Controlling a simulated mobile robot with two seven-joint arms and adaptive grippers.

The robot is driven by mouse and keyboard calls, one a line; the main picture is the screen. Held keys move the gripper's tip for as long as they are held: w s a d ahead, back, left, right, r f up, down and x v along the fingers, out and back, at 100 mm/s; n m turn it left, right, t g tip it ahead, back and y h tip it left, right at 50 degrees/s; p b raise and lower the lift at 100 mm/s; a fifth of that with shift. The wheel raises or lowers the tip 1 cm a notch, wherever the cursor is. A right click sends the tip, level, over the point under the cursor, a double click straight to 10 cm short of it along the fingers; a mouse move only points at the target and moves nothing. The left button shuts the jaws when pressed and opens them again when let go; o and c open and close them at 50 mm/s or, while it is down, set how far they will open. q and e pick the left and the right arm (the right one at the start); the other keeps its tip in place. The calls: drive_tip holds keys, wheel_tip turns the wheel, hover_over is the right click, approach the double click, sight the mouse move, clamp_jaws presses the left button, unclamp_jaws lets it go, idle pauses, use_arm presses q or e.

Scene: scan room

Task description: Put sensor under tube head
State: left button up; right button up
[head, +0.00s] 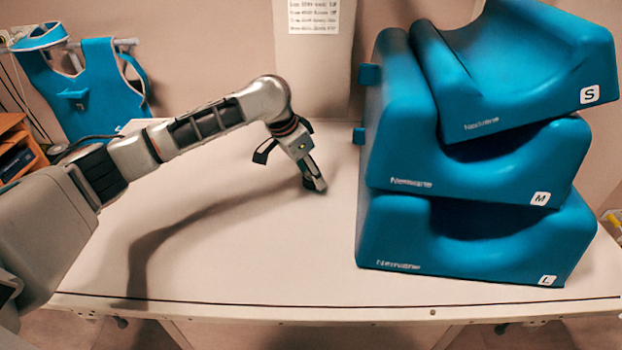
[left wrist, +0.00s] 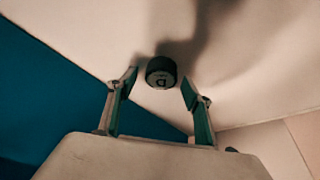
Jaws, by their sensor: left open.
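A small dark round puck with a pale mark on its face, likely the sensor (left wrist: 161,72), lies on the pale tabletop in the left wrist view. My left gripper (left wrist: 160,86) is open, with one finger on each side of the puck in that view. I cannot tell whether either finger touches it. In the head view my left gripper (head: 316,186) points down close to the tabletop near its middle; the puck is not clearly visible there. I cannot make out a tube head in either view. My right gripper is not in view.
Blue foam blocks (head: 390,230) marked S, M and L are stacked right of my left gripper. The pale table (head: 230,260) is clear left and front. A beige panel (head: 318,65) with a printed sheet stands behind. A blue apron (head: 90,85) hangs at the left.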

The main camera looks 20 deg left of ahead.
use_arm(q)
drive_tip(key=p+v, duration=0.3)
drive_tip(key=v, duration=0.9)
drive_tip(key=shift+w, duration=0.1)
drive_tip(key=shift+d, duration=0.1)
